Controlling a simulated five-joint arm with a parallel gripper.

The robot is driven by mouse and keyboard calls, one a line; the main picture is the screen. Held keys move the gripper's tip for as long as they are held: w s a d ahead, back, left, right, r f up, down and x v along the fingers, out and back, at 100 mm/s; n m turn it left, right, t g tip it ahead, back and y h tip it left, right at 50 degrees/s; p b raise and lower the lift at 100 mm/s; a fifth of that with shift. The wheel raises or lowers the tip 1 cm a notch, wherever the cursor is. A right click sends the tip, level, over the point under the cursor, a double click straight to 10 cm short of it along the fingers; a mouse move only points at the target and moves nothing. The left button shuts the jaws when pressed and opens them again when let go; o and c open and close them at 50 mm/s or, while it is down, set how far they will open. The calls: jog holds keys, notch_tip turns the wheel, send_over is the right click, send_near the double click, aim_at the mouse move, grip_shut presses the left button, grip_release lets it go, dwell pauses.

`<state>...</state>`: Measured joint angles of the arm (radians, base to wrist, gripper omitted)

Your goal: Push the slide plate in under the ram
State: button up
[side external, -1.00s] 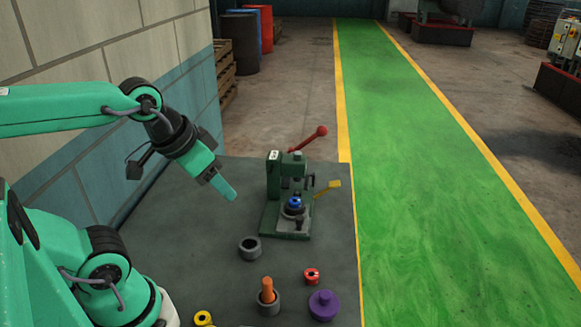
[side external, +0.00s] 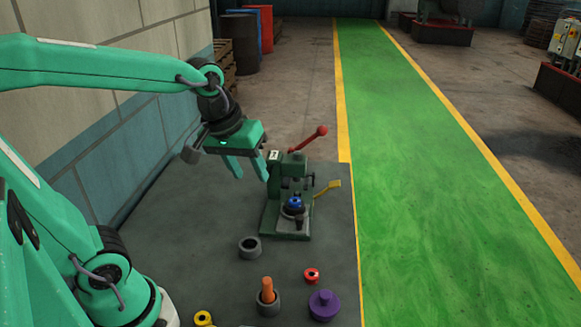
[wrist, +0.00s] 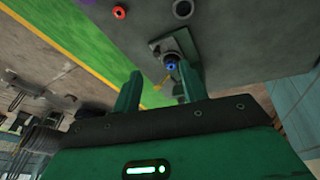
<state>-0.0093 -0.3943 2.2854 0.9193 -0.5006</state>
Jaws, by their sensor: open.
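A green bench press (side external: 274,185) stands on the grey table, and its ram (side external: 294,183) is at the upper front of its column. Below and in front of the ram, a dark round piece with a blue ring (side external: 295,202) sits over the press base. The slide plate's own outline under it is too small to tell. My gripper (side external: 251,179) is open and empty, fingers down, in the air left of the press column. In the wrist view the blue ring (wrist: 171,67) shows between my open fingers (wrist: 160,77), nearer the right one, which partly hides the press.
The press has a red-knobbed lever (side external: 306,138) at the top and a yellow handle (side external: 328,188) on the right. A grey ring (side external: 249,247), an orange peg in a grey cup (side external: 267,291), a red ring (side external: 312,275), a purple part (side external: 323,304) and a yellow ring (side external: 203,318) stand in front.

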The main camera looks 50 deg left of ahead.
jog(key=w+f+n+g, duration=0.2)
jog(key=w+f+n, duration=0.3)
jog(key=w+n, duration=0.3)
jog(key=n+g, duration=0.2)
jog(key=n, duration=0.2)
send_over(300, 217)
notch_tip(300, 217, down, 7)
jog(key=shift+r, duration=0.1)
jog(key=shift+f, duration=0.2)
jog(key=shift+f, duration=3.75)
grip_shut()
